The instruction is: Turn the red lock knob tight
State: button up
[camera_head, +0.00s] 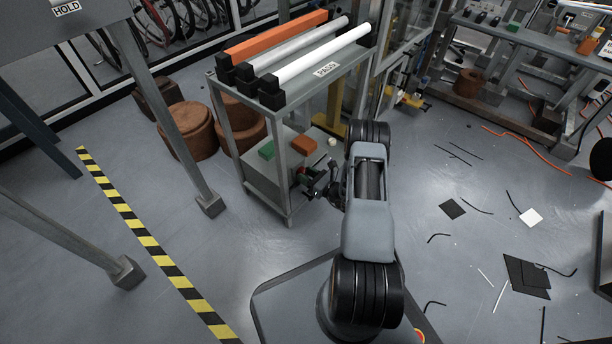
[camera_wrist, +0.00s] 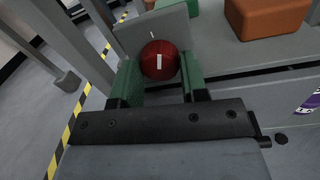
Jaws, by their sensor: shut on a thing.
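The red lock knob (camera_wrist: 159,61) is a round red knob with a white mark on its face, in the upper middle of the wrist view. It sits in front of a grey plate (camera_wrist: 172,27) that has a short white mark. My gripper (camera_wrist: 160,82) has a green-padded finger on each side of the knob and is shut on it. In the head view my gripper (camera_head: 318,183) is at the lower shelf of the grey cart, where the knob is too small to make out clearly.
The grey cart (camera_head: 289,196) carries an orange, a grey and a white tube (camera_head: 322,55) on top. Its lower shelf holds a green block (camera_head: 266,149) and an orange block (camera_head: 302,146). Black scraps (camera_head: 527,275) and cables lie on the floor at right. A striped line (camera_head: 150,243) runs at left.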

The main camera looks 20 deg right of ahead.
jog(key=shift+s+a+f+m+t+h+p, duration=0.15)
jog(key=shift+m+p, duration=0.2)
jog(key=shift+m, duration=3.15)
jog(key=shift+w+a+r+m+t+h+p, duration=0.1)
jog(key=shift+m+t+h+p, duration=0.2)
jog(key=shift+m, duration=3.2)
jog(key=shift+s+a+f+m+t+h+p, duration=0.1)
jog(key=shift+m+p, duration=0.3)
jog(key=shift+m, duration=3.1)
jog(key=o, duration=0.7)
jog(key=shift+o, duration=1.1)
jog(key=shift+d, duration=0.2)
jog(key=p+v, duration=0.3)
jog(key=v, duration=1)
jog(key=shift+s, duration=0.35)
